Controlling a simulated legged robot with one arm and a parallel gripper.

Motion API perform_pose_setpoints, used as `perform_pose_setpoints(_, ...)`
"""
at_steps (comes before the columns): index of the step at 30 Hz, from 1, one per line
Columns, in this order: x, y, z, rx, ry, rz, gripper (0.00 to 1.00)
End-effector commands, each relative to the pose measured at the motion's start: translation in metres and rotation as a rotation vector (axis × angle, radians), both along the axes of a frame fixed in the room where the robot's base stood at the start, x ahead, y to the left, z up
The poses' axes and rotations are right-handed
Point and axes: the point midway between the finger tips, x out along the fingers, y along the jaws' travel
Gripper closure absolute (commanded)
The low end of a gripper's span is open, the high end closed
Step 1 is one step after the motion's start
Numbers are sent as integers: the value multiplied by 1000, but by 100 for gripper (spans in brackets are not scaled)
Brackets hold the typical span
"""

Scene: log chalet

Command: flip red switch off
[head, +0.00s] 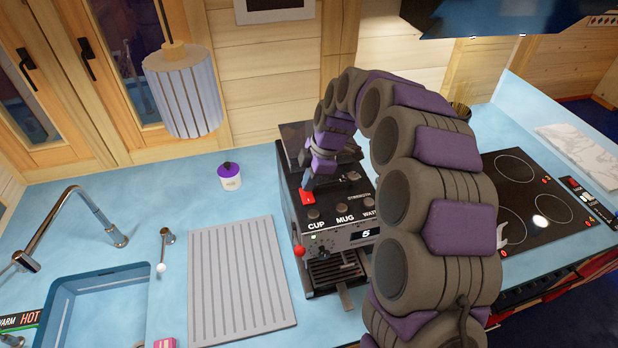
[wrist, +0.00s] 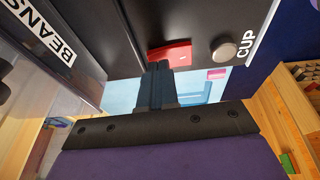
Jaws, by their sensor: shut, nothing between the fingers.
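The red switch (head: 307,196) is on the upper front left of the black coffee machine (head: 290,225), left of the round knobs above the CUP and MUG labels. My gripper (head: 305,187) is at the switch, just above it in the head view. In the wrist view, my gripper (wrist: 158,70) is shut and empty, its tips close to the lower left of the red switch (wrist: 172,54). I cannot tell whether the tips touch it. The fingers hide part of the switch there.
A ribbed grey mat (head: 240,285) lies left of the machine, with a purple-lidded jar (head: 229,176) behind it. A blue sink (head: 95,310) is further left. A black cooktop (head: 530,205) is on the right. A pendant lamp (head: 184,95) hangs at upper left.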

Motion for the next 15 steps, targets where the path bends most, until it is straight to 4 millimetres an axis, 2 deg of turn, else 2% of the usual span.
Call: perform_pose_setpoints(15, 6, 1, -9, -25, 84, -1, 100)
